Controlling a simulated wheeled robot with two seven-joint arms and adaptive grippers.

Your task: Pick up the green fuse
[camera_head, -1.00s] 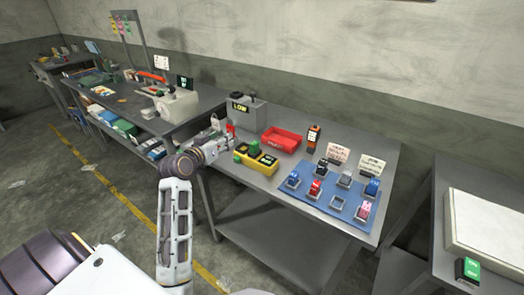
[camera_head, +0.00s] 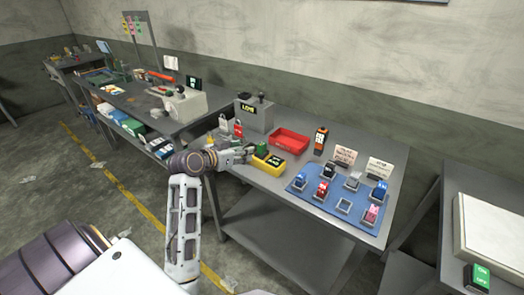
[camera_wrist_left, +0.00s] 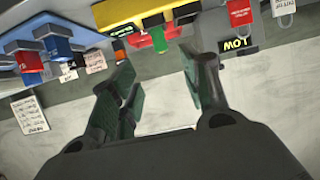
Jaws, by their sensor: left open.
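A green fuse (camera_head: 262,148) stands upright at the yellow holder (camera_head: 276,170) on the middle table. In the wrist view, which is upside down, the green fuse (camera_wrist_left: 160,42) hangs beside the yellow holder (camera_wrist_left: 128,12), between and just beyond my fingers. My left gripper (camera_head: 246,152) is at the holder's left end, close to the green fuse. In the wrist view my left gripper (camera_wrist_left: 156,60) is open with nothing between its fingers. It covers part of the holder's left side in the head view. My right gripper is not in view.
A red tray (camera_head: 289,140) lies behind the holder. A grey box (camera_head: 254,113) reading LOW stands at the back left, with a red padlock (camera_head: 238,129) in front. A blue mat (camera_head: 318,205) with several coloured pieces is to the right.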

